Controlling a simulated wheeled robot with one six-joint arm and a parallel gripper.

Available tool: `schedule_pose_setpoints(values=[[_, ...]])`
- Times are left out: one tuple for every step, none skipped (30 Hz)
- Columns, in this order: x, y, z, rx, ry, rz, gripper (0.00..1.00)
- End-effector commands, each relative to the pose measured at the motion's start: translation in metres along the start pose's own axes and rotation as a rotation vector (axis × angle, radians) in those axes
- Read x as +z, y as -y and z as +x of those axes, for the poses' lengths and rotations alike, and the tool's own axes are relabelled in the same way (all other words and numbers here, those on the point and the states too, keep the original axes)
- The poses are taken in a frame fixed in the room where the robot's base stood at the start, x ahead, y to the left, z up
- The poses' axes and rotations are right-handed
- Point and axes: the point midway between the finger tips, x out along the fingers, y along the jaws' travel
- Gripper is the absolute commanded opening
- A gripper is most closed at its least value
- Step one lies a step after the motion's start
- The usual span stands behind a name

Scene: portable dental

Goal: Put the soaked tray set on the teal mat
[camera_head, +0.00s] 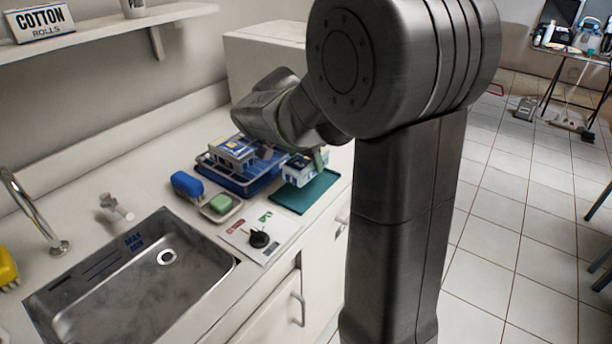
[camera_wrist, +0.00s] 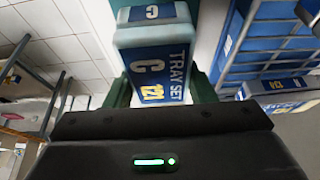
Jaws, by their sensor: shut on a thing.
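My gripper (camera_head: 318,160) has green fingers and is shut on a white and blue tray set (camera_head: 298,172). In the wrist view this tray set (camera_wrist: 157,62) sits between the fingers, and its blue label reads "TRAY SET C 121". In the head view it is over the far left part of the teal mat (camera_head: 308,196). I cannot tell whether its underside touches the mat. My arm hides part of the gripper.
A blue rack (camera_head: 248,187) stands left of the mat, with another tray set (camera_head: 232,150) at it. A blue item (camera_head: 186,184), a green block on a small dish (camera_head: 220,204), a panel with a black knob (camera_head: 259,238) and a sink (camera_head: 140,285) are nearer.

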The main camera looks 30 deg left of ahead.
Motion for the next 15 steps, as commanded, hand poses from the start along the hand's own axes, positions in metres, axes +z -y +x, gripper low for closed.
schedule_pose_setpoints(values=[[0.001,0.0,0.003,0.0,0.0,0.0,0.2],[0.002,0.0,0.005,0.0,0.0,0.0,0.2],[0.003,0.0,0.007,-0.001,0.0,0.0,0.2],[0.004,0.0,0.01,-0.001,0.0,-0.001,0.2],[0.005,0.0,0.013,0.0,0.0,-0.001,0.2],[0.007,0.0,0.018,0.0,0.001,-0.001,0.2],[0.009,0.0,0.023,0.001,0.001,-0.001,0.2],[0.011,-0.001,0.027,0.002,0.001,-0.001,0.2],[0.013,0.0,0.033,0.001,0.0,-0.001,0.2],[0.014,0.0,0.036,0.001,0.0,-0.002,0.2],[0.015,0.0,0.038,0.001,0.0,-0.002,0.2],[0.016,0.0,0.039,-0.001,-0.001,-0.001,0.2],[0.016,0.0,0.039,-0.002,-0.001,-0.001,0.2],[0.015,0.0,0.039,-0.002,-0.001,-0.001,0.2],[0.015,0.0,0.038,-0.002,-0.001,0.0,0.2]])
